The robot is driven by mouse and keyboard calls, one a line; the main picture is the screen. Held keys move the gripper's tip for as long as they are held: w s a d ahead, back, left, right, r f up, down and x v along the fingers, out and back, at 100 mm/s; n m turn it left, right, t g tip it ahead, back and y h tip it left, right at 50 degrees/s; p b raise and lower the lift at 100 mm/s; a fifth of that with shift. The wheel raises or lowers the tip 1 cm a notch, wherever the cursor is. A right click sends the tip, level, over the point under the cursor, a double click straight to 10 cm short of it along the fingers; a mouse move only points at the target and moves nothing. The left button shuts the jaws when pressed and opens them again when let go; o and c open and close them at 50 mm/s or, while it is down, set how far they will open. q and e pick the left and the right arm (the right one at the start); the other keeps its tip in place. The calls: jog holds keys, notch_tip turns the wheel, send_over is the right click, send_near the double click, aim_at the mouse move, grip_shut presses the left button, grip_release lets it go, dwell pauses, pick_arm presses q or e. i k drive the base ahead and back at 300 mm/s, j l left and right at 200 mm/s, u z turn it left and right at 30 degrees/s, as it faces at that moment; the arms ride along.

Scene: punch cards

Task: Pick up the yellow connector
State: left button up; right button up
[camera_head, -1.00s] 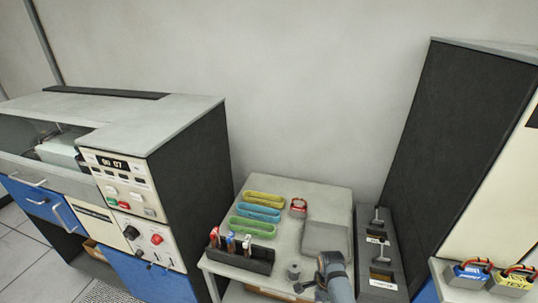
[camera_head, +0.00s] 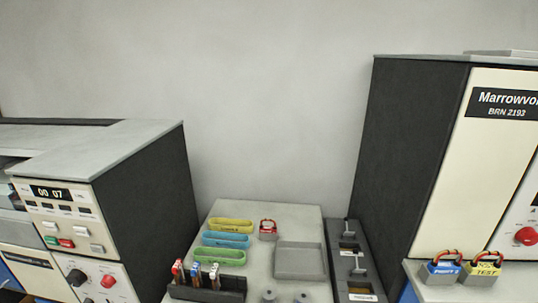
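Neither of my grippers shows in this view, so nothing is seen touching the yellow connector.
The ledge (camera_head: 425,289) fronts a tall cream-and-black cabinet (camera_head: 435,165). Left of it are a dark slotted strip (camera_head: 347,230) and a grey table (camera_head: 300,219) with yellow, blue and green oval trays, a red-topped item and a dark rack. A control cabinet stands left.

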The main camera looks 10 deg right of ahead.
aim_at(474, 272)
jog(key=z, duration=1.95)
